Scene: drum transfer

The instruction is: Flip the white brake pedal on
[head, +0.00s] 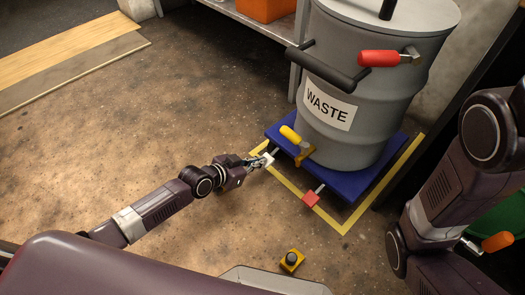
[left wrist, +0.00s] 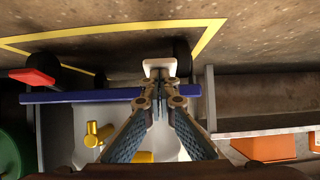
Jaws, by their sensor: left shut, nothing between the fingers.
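The white brake pedal (head: 268,158) sticks out low from the left front of the blue platform (head: 352,184) under the grey waste drum. It also shows in the left wrist view (left wrist: 160,66), just beyond my fingertips. My left gripper (head: 258,163) is shut and empty, with its tips at the pedal; I cannot tell if they touch it. The fingers also show in the left wrist view (left wrist: 161,90). A red pedal (head: 311,199) sticks out from the platform's front, to the right of the white one. My right gripper is out of view; only its arm shows at the right.
The grey drum (head: 400,110) stands on the platform, with a yellow-handled valve (head: 296,142), a black bar handle and a red handle. Yellow floor tape (head: 386,190) borders the platform. A shelf (head: 278,32) with an orange box stands behind.

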